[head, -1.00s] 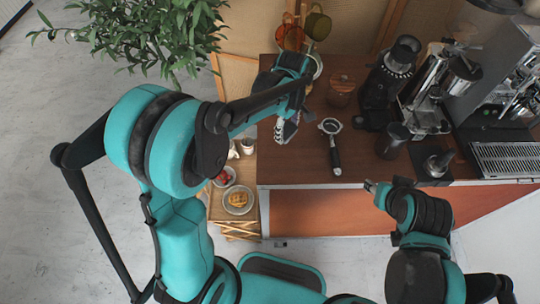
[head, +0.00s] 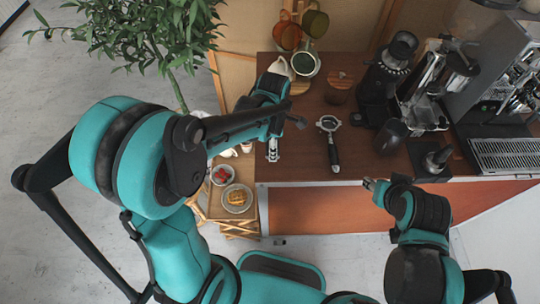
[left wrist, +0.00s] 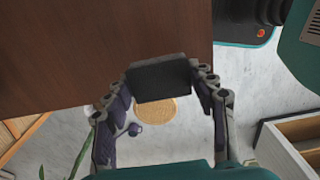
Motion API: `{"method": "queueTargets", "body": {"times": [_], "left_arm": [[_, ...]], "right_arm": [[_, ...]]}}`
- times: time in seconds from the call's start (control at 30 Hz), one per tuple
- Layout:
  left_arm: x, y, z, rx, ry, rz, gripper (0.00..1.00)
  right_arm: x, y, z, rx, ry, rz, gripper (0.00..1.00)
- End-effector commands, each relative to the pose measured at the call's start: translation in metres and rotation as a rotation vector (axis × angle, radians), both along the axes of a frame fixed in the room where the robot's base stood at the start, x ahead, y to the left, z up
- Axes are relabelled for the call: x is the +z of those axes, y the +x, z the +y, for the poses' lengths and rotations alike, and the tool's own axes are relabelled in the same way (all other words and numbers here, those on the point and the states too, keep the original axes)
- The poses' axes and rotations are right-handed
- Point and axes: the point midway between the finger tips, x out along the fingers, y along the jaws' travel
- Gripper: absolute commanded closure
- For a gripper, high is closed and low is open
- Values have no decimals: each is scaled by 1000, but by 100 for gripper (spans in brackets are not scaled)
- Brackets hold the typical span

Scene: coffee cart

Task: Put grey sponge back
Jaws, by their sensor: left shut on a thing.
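The grey sponge (left wrist: 160,78) shows in the left wrist view as a dark, flat block pinched between my two fingers. My left gripper (left wrist: 162,88) is shut on it, close to the edge of the brown wooden counter (left wrist: 80,50). In the head view my left gripper (head: 272,152) is at the left end of the counter, and I cannot make out the sponge there. My right gripper (head: 374,186) is in front of the counter's front edge. It is small in the picture, and I cannot tell its jaw state.
A portafilter (head: 330,135) lies on the counter, with a grinder (head: 388,75) behind it to the right. A wooden-lidded jar (head: 340,85) and a cup (head: 304,64) stand at the back. A plate of waffles (head: 237,198) and a red-filled bowl (head: 222,175) sit lower left.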

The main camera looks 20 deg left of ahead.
Motion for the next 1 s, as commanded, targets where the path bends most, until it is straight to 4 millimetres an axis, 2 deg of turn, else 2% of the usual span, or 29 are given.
{"method": "queueTargets", "body": {"times": [0.2, 0.43, 0.83, 0.87, 0.9, 1.0], "left_arm": [[-12, -7, 7, 0, 0, 0, 71], [-45, -6, 7, -1, 0, 0, 71], [-50, -6, 7, -1, 0, 0, 71], [-49, -6, 7, -1, 0, 0, 36], [-49, -6, 7, -1, 0, 0, 26], [-48, -6, 7, -1, 0, 0, 23]], "right_arm": [[-5, 0, 0, 0, 0, 0, 60], [-19, 0, 0, 0, 0, 0, 60], [-22, 0, 0, 0, 0, 0, 60], [-20, 0, 0, 0, 0, 0, 60], [-20, 0, 0, 0, 0, 0, 60], [-20, 0, 0, 0, 0, 0, 60]]}}
